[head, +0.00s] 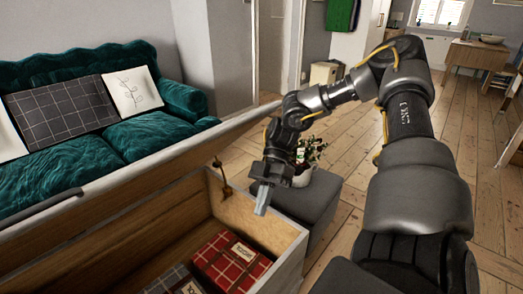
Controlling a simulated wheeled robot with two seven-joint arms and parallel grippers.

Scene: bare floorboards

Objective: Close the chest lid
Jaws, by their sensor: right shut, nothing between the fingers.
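The wooden chest (285,235) stands open at the bottom left, its near left part cut off by the picture edge. Its lid (150,165) is raised and tilted on the sofa side, with a dark fitting on its edge and a hinge or stay at the right end. My right gripper (261,209) is shut and empty, pointing down over the right end of the chest opening. It is apart from the lid, to the right of it. My left gripper does not show.
Folded red (230,258) and grey (176,284) checked cloths lie inside the chest. A dark grey ottoman (318,208) and a potted plant (303,172) stand close behind my right gripper. A green sofa (150,125) is beyond the lid.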

